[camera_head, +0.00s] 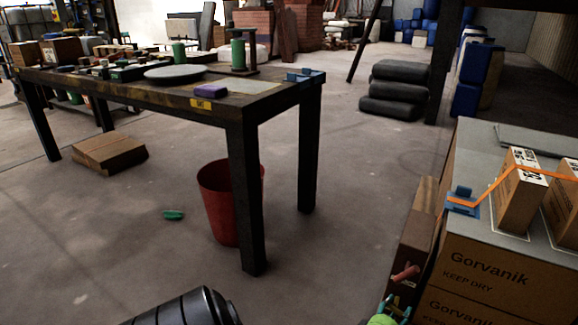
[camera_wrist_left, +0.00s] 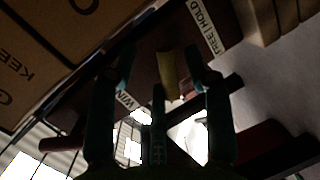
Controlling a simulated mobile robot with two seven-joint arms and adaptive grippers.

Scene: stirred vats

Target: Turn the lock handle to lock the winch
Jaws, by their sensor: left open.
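My left gripper (camera_head: 391,308) is at the bottom edge of the head view, below a dark brown winch panel (camera_head: 412,235) beside the carton stack. A reddish handle (camera_head: 405,273) sticks out from this panel. In the left wrist view the teal fingers of the left gripper (camera_wrist_left: 165,78) are spread apart. A small yellowish lever (camera_wrist_left: 169,72), perhaps the lock handle, shows between them. I cannot tell whether they touch it. A white label (camera_wrist_left: 213,24) reading "FREE | HOLD" is beside it. Another label (camera_wrist_left: 127,99), partly hidden, begins "WIN". My right gripper is out of view.
Gorvanik cartons (camera_head: 490,262) stand close to the right of the panel. An orange strap (camera_head: 510,172) runs over smaller boxes from a blue fitting (camera_head: 462,201). A dark bar (camera_wrist_left: 222,88) crosses near the fingers. A workbench (camera_head: 235,98) and red bin (camera_head: 215,205) stand left.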

